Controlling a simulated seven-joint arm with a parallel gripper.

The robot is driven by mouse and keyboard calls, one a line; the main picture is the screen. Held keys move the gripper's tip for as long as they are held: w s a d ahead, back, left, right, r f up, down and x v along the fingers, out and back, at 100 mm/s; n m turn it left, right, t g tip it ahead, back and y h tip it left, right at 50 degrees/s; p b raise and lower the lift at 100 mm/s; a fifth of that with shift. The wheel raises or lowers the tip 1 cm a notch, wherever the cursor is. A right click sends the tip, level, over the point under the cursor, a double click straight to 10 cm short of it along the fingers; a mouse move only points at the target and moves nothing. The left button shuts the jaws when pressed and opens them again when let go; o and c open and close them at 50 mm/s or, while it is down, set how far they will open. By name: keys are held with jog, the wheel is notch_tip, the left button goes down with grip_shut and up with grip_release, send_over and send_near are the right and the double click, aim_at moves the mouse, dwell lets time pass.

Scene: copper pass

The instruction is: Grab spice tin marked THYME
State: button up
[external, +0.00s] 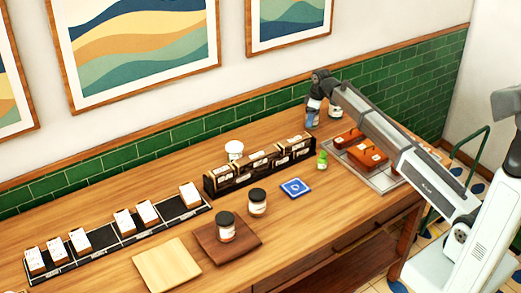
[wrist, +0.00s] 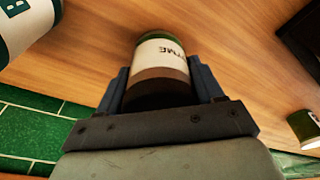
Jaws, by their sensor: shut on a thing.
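The spice tin (wrist: 162,55) in the wrist view has a cream label whose visible letters read "YME", a green end and a brown end. It sits between the two blue fingers of my gripper (wrist: 160,88), which is shut on it. In the external view my gripper (external: 313,112) is low at the back of the counter, near the green tiles. The held tin is mostly hidden there, and I cannot tell whether it touches the counter.
Another jar (external: 335,110) stands close to the right of my gripper. In the wrist view a jar with a letter "B" (wrist: 22,28) is at upper left. A tray (external: 350,160) with orange boxes and a small green bottle (external: 322,160) are nearer. A dark rack (external: 213,188) stands left.

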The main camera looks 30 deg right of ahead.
jog(key=shift+c, duration=1)
